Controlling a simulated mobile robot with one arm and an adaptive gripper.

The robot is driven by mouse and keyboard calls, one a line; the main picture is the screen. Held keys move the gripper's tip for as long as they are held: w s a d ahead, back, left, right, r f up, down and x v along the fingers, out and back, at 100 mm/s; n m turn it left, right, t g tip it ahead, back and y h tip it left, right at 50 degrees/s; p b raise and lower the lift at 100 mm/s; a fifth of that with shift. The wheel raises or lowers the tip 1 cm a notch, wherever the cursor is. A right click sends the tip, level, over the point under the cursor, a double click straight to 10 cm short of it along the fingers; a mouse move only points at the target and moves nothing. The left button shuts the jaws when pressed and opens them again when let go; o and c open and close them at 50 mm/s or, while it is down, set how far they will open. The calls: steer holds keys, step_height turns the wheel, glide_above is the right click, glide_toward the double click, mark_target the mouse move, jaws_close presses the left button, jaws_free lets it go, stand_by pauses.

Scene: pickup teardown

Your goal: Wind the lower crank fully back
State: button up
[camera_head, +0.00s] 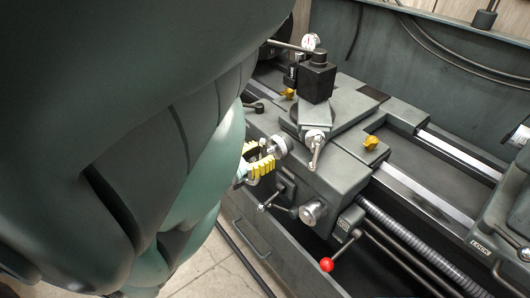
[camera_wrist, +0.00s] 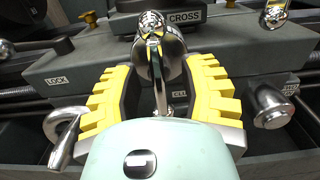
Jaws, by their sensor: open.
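The cross-slide crank, with a round silver wheel (camera_head: 275,147), sticks out from the front of the dark grey lathe carriage. It sits lower than another silver crank (camera_head: 315,138) on the top slide. In the wrist view the lower crank's shiny handle (camera_wrist: 151,24) and arm stand between the yellow fingers, beside a "CROSS" label. My gripper (camera_head: 262,167) is open, with its yellow ribbed fingers (camera_wrist: 160,90) to the left and right of the crank. A gap shows on each side of the handle. Part of the crank is hidden behind my gripper in the head view.
Below the crank are a silver knob (camera_head: 312,212), a lever (camera_head: 266,205) and a red-ball lever (camera_head: 327,264). The silver knob is close to the right finger in the wrist view (camera_wrist: 270,105). A black tool post (camera_head: 316,77) stands above. Open floor lies at front left.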

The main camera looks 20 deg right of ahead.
steer(key=v, duration=1)
steer(key=shift+a, duration=0.4)
steer(key=shift+s+r, duration=0.1)
steer(key=shift+s, duration=0.05)
